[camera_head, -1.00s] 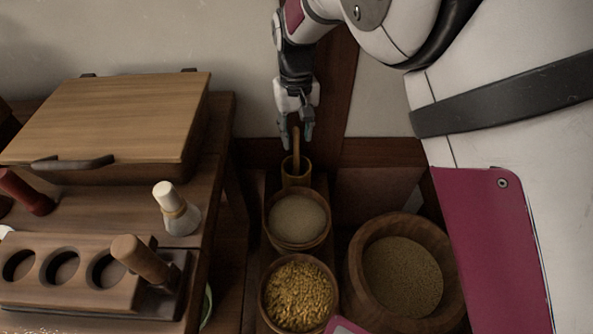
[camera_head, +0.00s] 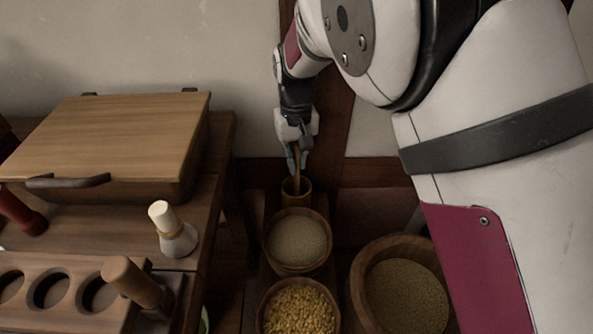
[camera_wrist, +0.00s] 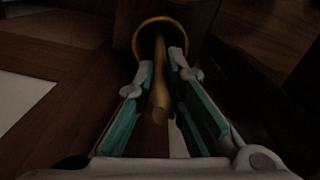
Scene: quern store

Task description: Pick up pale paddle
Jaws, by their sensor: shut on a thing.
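The paddle (camera_head: 296,184) is a thin, brownish wooden stick. It stands in a small round wooden cup (camera_head: 296,202), its lower end hidden inside. My gripper (camera_head: 297,168) points down just above the cup and is shut on the paddle's upper shaft. In the wrist view the paddle (camera_wrist: 161,92) runs between the two teal-padded fingers of my gripper (camera_wrist: 162,64) into the cup, whose yellowish rim (camera_wrist: 136,40) shows beyond the fingertips. The wrist view is dark.
A bowl of pale grain (camera_head: 299,266), a bowl of yellow grain (camera_head: 270,318) and a large wooden tub (camera_head: 362,291) stand in front of the cup. A wall is behind.

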